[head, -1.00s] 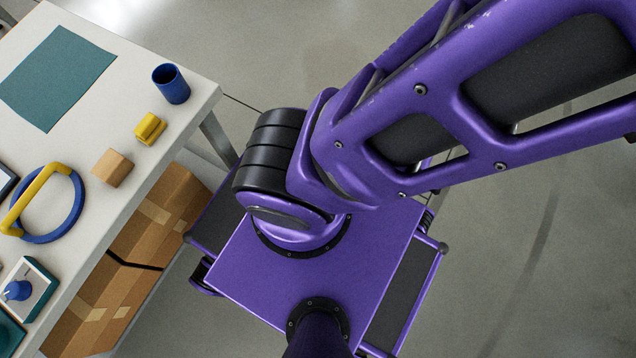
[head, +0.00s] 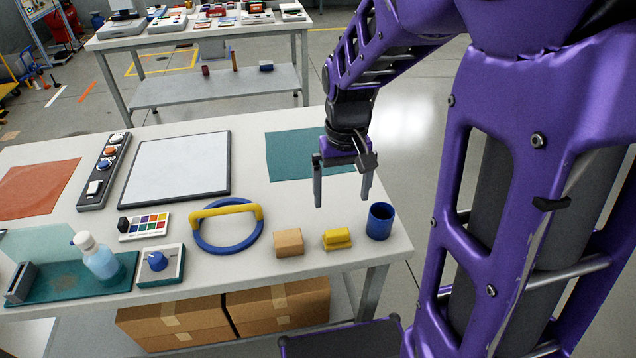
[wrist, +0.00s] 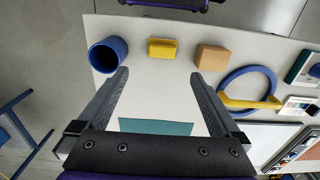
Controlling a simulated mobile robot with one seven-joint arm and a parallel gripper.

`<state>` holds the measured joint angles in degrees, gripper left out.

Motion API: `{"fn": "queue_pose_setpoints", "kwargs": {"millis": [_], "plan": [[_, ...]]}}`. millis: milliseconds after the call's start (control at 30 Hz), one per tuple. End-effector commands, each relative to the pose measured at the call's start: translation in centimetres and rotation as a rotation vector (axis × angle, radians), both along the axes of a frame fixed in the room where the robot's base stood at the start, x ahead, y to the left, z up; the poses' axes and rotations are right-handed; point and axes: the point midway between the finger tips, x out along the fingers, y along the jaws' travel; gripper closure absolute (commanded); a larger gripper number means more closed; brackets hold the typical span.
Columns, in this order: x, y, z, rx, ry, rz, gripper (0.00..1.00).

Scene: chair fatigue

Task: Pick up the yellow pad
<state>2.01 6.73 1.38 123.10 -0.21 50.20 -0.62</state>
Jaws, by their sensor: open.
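The yellow pad (head: 337,239) is a small yellow block lying near the front right edge of the white table. It also shows in the wrist view (wrist: 163,48), at the top, beyond and between my fingertips. My gripper (head: 342,197) is open and empty, pointing down above the table. In the head view it hangs behind the pad, over the side of the green mat. In the wrist view my gripper (wrist: 160,75) has its two dark fingers apart, with bare table between them. Nothing touches the pad.
A blue cup (head: 380,221) stands just right of the pad, and a tan block (head: 288,243) lies just left. A blue ring with a yellow handle (head: 228,234) lies further left. The green mat (head: 290,155) is flat behind. The white table top (head: 300,200) is bare between.

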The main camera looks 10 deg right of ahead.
Motion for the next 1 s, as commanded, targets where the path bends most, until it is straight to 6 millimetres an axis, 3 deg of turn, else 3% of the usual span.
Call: {"fn": "queue_pose_setpoints", "kwargs": {"millis": [100,300,533,800,1000], "plan": [[-0.1,0.0,-3.0,0.0,0.005,-0.001,0.0],[0.0,0.0,-6.2,0.0,0.003,-0.002,0.0],[-0.1,0.1,-7.7,0.0,0.001,-0.002,0.0],[-0.3,0.4,-11.6,0.0,0.003,-0.002,0.0],[-0.2,0.4,-12.3,0.0,-0.001,-0.002,0.0]]}}
